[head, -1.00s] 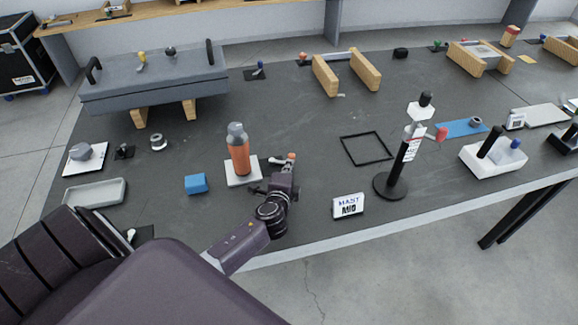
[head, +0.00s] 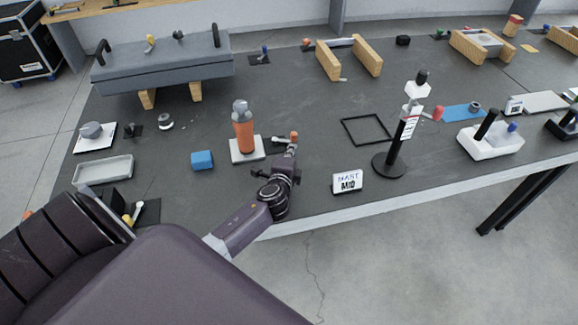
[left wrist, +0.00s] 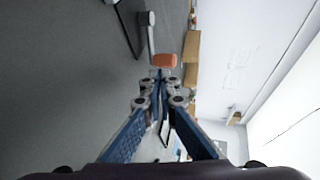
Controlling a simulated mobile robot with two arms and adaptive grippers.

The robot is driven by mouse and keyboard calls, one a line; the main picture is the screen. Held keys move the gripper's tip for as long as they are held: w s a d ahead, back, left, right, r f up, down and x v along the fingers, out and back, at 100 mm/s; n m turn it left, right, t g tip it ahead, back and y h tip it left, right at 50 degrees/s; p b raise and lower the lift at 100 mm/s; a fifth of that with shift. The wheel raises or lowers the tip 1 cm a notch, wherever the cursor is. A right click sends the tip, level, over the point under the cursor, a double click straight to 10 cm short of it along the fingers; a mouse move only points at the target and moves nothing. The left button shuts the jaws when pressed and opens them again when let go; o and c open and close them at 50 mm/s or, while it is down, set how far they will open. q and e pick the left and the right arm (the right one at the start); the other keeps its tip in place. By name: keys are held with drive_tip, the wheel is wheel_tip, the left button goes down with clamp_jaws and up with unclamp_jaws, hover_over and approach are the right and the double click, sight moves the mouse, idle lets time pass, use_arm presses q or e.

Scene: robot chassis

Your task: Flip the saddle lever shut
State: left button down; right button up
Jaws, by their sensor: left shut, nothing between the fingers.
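A lever with a grey arm and an orange knob (head: 294,136) stands near the front of the table, just right of the orange bottle. In the left wrist view the orange knob (left wrist: 164,60) is straight ahead of the fingertips, with its grey arm to the left. My left gripper (head: 290,152) is shut and empty, close to the near side of this knob. It also shows in the left wrist view (left wrist: 160,76). I cannot tell whether the fingertips touch the knob. The lever's base is partly hidden by the gripper. My right gripper is out of view.
An orange bottle (head: 243,135) on a white pad is left of the gripper. A blue block (head: 202,160), a MAST MID sign (head: 347,181) and a black post (head: 395,148) stand nearby. A yellow-tipped lever (head: 137,210) is at the lower left. A flat black frame (head: 367,130) lies beyond.

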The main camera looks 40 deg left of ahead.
use_arm(q)
drive_tip(key=shift+v, duration=1.2)
drive_tip(key=shift+s+d+f, duration=0.1)
drive_tip(key=shift+s, duration=0.05)
drive_tip(key=shift+s+d, duration=0.4)
drive_tip(key=shift+s, duration=0.4)
drive_tip(key=v, duration=0.4)
drive_tip(key=shift+d+r+b, duration=0.25)
drive_tip(key=shift+r+b, duration=0.05)
drive_tip(key=shift+r, duration=0.05)
drive_tip(key=shift+s+d+r, duration=0.1)
drive_tip(key=shift+s+d, duration=0.05)
drive_tip(key=shift+s, duration=0.2)
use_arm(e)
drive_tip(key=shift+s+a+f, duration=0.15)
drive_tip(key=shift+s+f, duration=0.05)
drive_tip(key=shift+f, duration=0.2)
